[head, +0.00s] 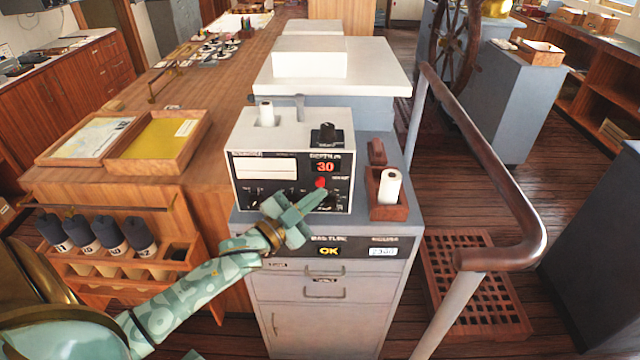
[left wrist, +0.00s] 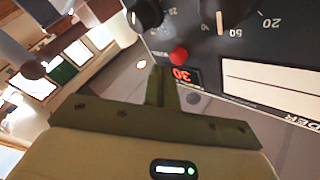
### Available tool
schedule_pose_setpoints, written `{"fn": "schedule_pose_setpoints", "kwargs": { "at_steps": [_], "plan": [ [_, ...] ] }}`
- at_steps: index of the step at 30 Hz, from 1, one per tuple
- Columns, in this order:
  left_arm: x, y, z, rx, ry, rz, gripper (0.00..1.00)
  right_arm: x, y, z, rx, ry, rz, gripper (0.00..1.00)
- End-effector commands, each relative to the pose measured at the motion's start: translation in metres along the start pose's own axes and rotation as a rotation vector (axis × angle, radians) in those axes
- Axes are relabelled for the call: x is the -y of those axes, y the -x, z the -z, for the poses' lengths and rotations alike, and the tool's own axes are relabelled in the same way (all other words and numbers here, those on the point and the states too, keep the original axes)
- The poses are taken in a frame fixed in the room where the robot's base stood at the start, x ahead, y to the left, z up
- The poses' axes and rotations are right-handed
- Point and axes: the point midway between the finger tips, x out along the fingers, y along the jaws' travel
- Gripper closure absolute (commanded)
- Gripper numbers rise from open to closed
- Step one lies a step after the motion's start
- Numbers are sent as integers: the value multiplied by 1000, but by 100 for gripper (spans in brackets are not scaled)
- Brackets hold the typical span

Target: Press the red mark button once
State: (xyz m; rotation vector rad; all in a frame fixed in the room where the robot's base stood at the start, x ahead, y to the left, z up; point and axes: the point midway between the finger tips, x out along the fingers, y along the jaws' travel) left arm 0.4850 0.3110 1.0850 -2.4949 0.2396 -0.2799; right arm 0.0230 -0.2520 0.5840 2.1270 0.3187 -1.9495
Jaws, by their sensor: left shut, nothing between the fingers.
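The red mark button (head: 320,183) is on the black front panel of a white instrument box (head: 250,140), just below a red display reading 30 (head: 325,167). The button also shows in the left wrist view (left wrist: 179,56), near the display, which appears upside down there. My left gripper (head: 316,199) is shut and empty, with its tips just below the button in the head view. In the left wrist view the closed fingers (left wrist: 160,72) are beside the button; I cannot tell whether they touch it. My right gripper is not in view.
Dark knobs (left wrist: 145,14) with dial markings are close to the button. A wooden holder with a white roll (head: 389,188) stands right of the box. A brown handrail (head: 500,190) runs at the right. A wooden rack of dark-capped cylinders (head: 140,238) is at the left.

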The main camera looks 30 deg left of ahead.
Motion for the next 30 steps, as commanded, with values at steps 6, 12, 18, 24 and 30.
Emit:
{"fn": "schedule_pose_setpoints", "kwargs": {
  "at_steps": [6,12,18,24,30],
  "plan": [
    [1,-1,0,0,0,0,100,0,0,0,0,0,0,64],
    [4,-6,-4,0,0,0,100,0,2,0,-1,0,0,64],
    [4,-6,-4,0,0,0,100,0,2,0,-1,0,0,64],
    [5,-6,-4,0,0,0,100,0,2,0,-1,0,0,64],
    [6,-8,-5,0,0,0,100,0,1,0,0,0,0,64]
  ]
}}
